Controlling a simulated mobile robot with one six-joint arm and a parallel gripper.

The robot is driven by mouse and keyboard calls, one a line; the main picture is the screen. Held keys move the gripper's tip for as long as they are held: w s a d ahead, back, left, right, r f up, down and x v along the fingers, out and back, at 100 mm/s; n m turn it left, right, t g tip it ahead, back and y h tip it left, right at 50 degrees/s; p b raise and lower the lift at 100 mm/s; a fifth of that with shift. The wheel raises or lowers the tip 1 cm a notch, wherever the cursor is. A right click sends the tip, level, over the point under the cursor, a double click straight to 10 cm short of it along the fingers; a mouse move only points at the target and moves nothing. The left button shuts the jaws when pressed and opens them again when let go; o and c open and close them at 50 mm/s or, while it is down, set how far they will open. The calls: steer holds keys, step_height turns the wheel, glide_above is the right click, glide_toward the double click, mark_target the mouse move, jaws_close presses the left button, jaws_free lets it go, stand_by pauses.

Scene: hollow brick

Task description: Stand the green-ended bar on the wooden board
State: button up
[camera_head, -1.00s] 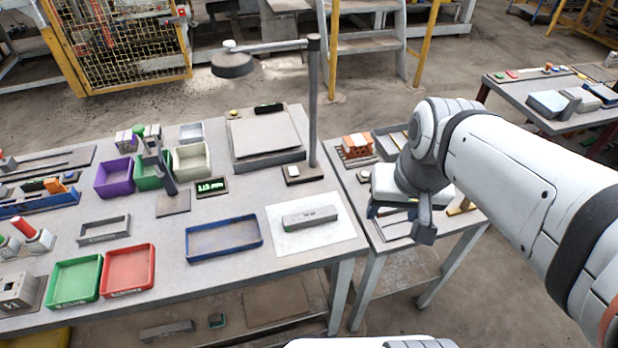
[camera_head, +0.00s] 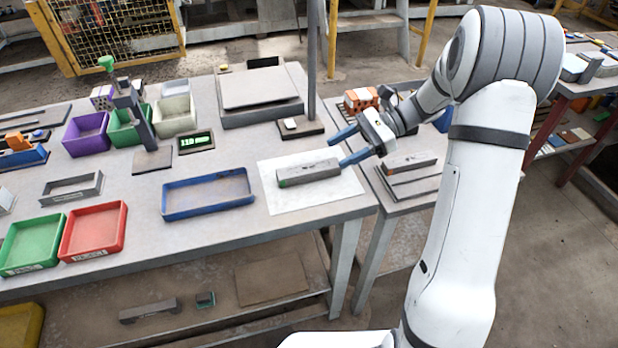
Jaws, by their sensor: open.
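The grey bar with a green left end (camera_head: 309,173) lies flat on a white sheet (camera_head: 330,192) near the front right of the main table. My gripper (camera_head: 336,152) is open, its two blue fingers pointing left. It is just beyond the bar's right end; the near finger's tip appears close to that end. I cannot tell whether they touch. Nothing is between the fingers.
A blue tray (camera_head: 208,194) lies left of the sheet, with red (camera_head: 93,232) and green (camera_head: 32,245) trays farther left. A lamp post (camera_head: 311,65) rises behind the bar. A side table on the right holds an orange-ended bar (camera_head: 412,162). Another brown panel (camera_head: 273,279) is on the lower shelf.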

mark_target(312, 167)
steer(key=shift+w+a+f, duration=0.1)
steer(key=shift+w+f, duration=0.05)
steer(key=shift+f, duration=0.2)
steer(key=x, duration=0.7)
steer(key=shift+a+f, duration=0.15)
steer(key=shift+a, duration=0.1)
steer(key=shift+c, duration=0.6)
jaws_close()
